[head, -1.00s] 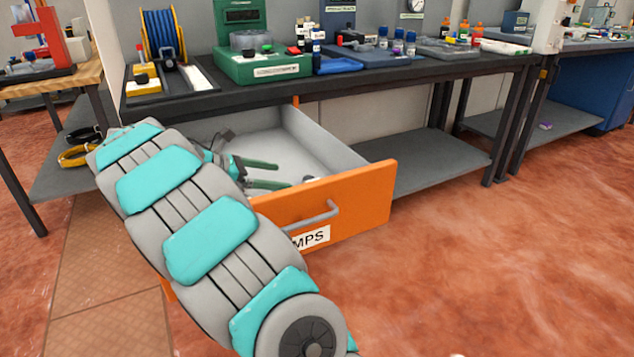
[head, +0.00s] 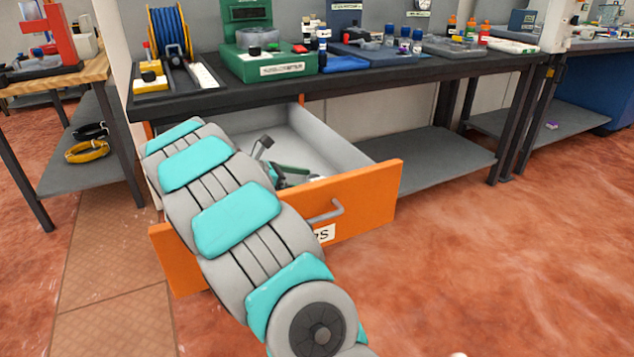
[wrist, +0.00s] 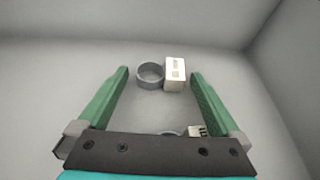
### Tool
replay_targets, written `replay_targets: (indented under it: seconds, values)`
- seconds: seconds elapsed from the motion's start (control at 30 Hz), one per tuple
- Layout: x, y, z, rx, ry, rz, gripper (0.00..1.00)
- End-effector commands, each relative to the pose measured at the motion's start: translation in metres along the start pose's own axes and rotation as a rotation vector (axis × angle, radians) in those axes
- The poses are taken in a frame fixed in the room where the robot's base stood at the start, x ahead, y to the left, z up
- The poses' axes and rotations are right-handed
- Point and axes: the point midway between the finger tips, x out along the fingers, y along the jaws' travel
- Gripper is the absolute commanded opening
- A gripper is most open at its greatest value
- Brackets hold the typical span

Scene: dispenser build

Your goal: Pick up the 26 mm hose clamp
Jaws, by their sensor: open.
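My gripper (wrist: 160,83) is open, its two green fingers spread inside the drawer. In the wrist view a grey ring-shaped hose clamp (wrist: 140,76) with a pale block (wrist: 175,74) at its right side lies on the drawer floor, between and slightly beyond the fingertips. A second grey ring (wrist: 172,133) with a small marked tag (wrist: 197,131) shows partly, mostly hidden behind the gripper's dark palm. The size markings are too small to read. In the head view my arm hides much of the open drawer (head: 375,194); the gripper (head: 300,172) shows partly inside it.
The grey drawer walls rise close around my gripper. The drawer's orange front has a grey handle (head: 325,212). The dark workbench (head: 420,72) stands above and behind the drawer. Its lower shelf (head: 440,160) is clear to the right.

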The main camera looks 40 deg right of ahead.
Motion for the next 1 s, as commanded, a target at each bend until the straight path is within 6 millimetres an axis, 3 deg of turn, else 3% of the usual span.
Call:
replay_targets:
  seconds: [0.13, 0.83, 1.0]
  values:
    - [-0.0006, 0.0003, 0.0, 0.001, 0.0, 0.001, 0.99]
    - [-0.0009, 0.0005, -0.0001, 0.001, 0.001, 0.001, 0.2]
    - [-0.0009, 0.0005, -0.0001, 0.001, 0.001, 0.001, 0.19]
